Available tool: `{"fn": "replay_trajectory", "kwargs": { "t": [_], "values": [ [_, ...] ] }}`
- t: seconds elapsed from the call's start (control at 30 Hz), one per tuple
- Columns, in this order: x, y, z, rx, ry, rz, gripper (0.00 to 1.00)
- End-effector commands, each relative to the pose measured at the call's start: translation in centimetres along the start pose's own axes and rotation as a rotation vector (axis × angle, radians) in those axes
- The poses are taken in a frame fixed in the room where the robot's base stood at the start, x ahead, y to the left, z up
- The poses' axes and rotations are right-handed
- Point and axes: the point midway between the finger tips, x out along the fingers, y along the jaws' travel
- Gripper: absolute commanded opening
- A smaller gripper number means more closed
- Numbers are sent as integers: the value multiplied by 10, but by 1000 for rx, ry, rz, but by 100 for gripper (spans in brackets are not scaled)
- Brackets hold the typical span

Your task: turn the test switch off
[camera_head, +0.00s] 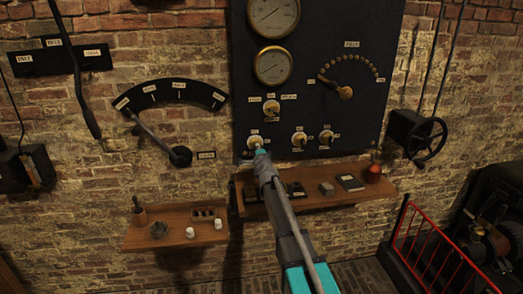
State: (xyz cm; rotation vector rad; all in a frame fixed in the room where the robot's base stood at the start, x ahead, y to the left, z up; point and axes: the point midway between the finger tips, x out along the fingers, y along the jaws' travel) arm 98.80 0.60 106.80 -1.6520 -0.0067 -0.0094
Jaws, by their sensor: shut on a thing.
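A dark panel (320,95) on the brick wall carries several small brass rotary switches. One switch (254,141) is at the lower left, one (299,139) beside it, one (326,136) further right and one (271,106) above. Their labels are too small to read, so I cannot tell which is the test switch. My gripper (260,152) reaches up to the lower-left switch and is shut on it. The fingers and arm hide the switch's lower part, and its exact setting is unclear.
Below the panel, a wooden shelf (240,208) holds small boxes and a red round object (373,172). A lower shelf (140,240) holds small jars. A lever (158,143) with a curved scale is left; a handwheel (427,139) and red railing (440,250) are right.

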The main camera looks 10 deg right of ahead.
Motion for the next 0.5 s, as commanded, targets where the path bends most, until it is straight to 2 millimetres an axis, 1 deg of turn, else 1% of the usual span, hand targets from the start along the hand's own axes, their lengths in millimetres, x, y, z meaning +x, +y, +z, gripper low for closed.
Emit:
{"fn": "replay_trajectory", "kwargs": {
  "t": [0.03, 0.27, 0.5],
  "values": [
    [2, -1, 5, -21, -7, 0, 0],
    [2, -2, 7, -176, -9, 0, 0],
    [2, -2, 8, -394, -11, -2, 0]
  ]
}}
